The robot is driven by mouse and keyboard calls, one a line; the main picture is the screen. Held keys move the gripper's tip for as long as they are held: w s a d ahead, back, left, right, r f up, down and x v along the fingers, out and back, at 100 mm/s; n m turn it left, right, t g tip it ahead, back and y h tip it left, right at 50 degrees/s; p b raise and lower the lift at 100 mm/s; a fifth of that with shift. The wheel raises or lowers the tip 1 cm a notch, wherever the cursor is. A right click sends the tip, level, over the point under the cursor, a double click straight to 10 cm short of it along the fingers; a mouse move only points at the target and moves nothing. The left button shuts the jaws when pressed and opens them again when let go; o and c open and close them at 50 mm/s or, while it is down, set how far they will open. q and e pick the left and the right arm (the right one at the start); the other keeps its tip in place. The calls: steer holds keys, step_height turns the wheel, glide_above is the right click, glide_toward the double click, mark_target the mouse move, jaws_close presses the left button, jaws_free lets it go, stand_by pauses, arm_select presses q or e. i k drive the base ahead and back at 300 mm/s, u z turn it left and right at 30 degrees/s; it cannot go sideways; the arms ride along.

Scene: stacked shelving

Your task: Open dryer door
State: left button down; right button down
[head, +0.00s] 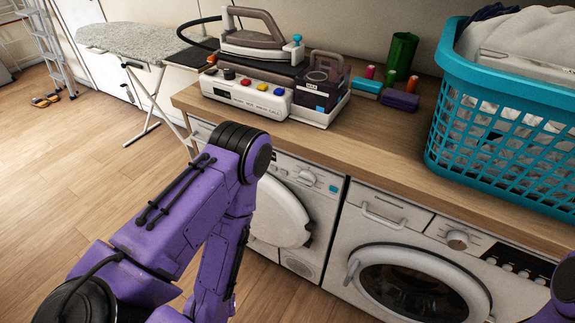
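Two white front-loading machines stand side by side under a wooden counter. The left machine (325,195) has a solid round white door (296,222), partly hidden behind my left arm; I cannot tell whether it is fully shut or ajar. The right machine (368,243) has a round door with a dark glass window (415,292) and a pale handle on its left side; it looks shut. No label shows which is the dryer. My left arm bends in front of the left machine, and its gripper is out of the picture. My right gripper is out of the picture too.
The wooden counter (390,135) holds a steam iron station (265,95), a green cup (402,52), thread spools and a blue laundry basket (500,145) overhanging the front. An ironing board (135,38) and a ladder (45,45) stand back left. The wooden floor (70,170) at left is mostly clear.

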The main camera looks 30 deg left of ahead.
mark_target(279, 220)
steer(key=u, duration=1.25)
